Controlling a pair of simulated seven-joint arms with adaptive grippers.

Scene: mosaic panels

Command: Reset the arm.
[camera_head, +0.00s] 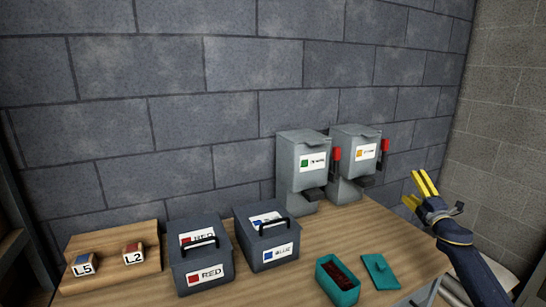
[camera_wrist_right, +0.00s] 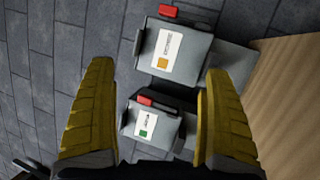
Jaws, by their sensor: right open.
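My right gripper (camera_head: 421,190) is raised at the right, above and beside the table's right edge. Its yellow fingers are spread apart and nothing is between them. In the right wrist view my right gripper (camera_wrist_right: 158,110) shows both fingers wide open. Beyond them are the grey dispenser with a yellow-marked label (camera_wrist_right: 180,50) and the one with a green-marked label (camera_wrist_right: 152,124). My left gripper does not show in either view.
On the wooden table (camera_head: 345,228) stand the green-label dispenser (camera_head: 300,180) and yellow-label dispenser (camera_head: 352,172), both with red levers. A RED box (camera_head: 200,262), a blue-label box (camera_head: 266,238), a wooden block with L5 and L2 pieces (camera_head: 110,247), a teal container (camera_head: 345,290) and its lid (camera_head: 381,272) are there.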

